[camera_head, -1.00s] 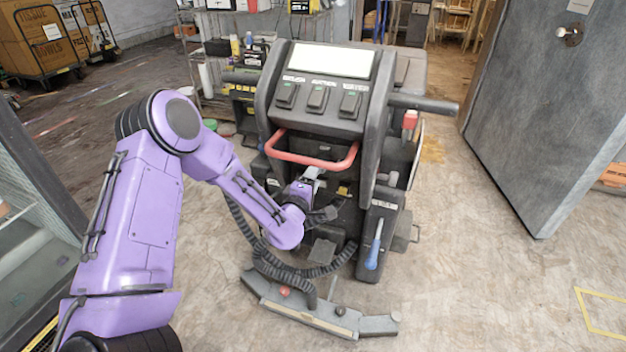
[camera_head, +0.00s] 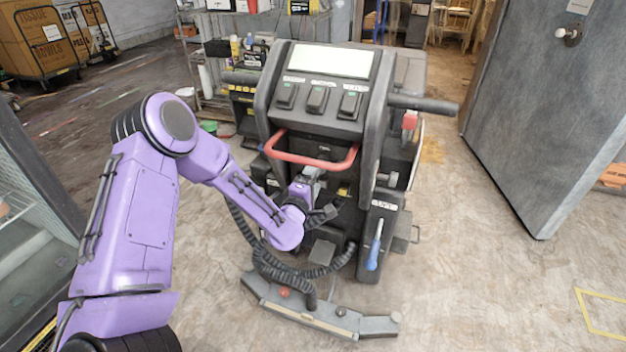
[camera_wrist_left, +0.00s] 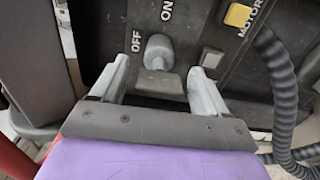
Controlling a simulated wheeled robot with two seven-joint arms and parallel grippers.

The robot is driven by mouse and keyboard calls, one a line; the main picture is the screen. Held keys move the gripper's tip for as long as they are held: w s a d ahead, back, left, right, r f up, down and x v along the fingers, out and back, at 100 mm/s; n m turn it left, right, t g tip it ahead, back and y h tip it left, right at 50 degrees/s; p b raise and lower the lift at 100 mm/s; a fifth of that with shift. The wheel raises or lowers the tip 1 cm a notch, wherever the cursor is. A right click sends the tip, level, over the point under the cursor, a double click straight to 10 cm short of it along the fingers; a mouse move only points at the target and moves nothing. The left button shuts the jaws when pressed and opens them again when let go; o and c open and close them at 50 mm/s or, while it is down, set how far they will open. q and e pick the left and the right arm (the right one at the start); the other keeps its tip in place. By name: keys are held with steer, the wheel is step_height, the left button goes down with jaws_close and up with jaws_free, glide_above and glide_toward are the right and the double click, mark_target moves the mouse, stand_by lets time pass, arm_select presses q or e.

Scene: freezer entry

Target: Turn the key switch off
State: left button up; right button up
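The key switch (camera_wrist_left: 158,52) is a grey knob on the dark panel of the floor machine (camera_head: 318,125), seen in the left wrist view. The word OFF is printed to its left and ON above it. I cannot tell for certain which label the knob points to. My left gripper (camera_wrist_left: 160,76) is open, with one finger on each side of the knob. I cannot tell whether either finger touches it. In the head view my left gripper (camera_head: 312,172) is at the machine's panel below the red handle, and the switch is hidden there. My right gripper is not in view.
The red handle (camera_head: 312,162) arches just above my left gripper. A yellow MOTOR button (camera_wrist_left: 238,15) and a black ribbed hose (camera_wrist_left: 283,90) are right of the switch. A blue-handled lever (camera_head: 374,252) is on the machine's right.

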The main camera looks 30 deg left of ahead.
arm_select(q)
steer(key=b+v, duration=0.1)
steer(key=v, duration=0.9)
steer(key=shift+s, duration=0.25)
steer(key=shift+d, duration=0.15)
steer(key=s+d+f+m+g+h+p, duration=0.1)
steer(key=s+d+f+m+g+p, duration=0.15)
steer(key=s+f+m+g, duration=0.6)
steer(key=s+d+f+m+g+p, duration=0.1)
steer(key=s+f+m+g+p, duration=0.1)
steer(key=s+f, duration=0.4)
steer(key=s+f+m+g+p, duration=0.2)
steer(key=s+f, duration=0.4)
steer(key=s, duration=0.7)
steer(key=shift+s+d+m+g, duration=0.2)
steer(key=shift+d+m+g, duration=0.2)
steer(key=shift+m+g, duration=0.5)
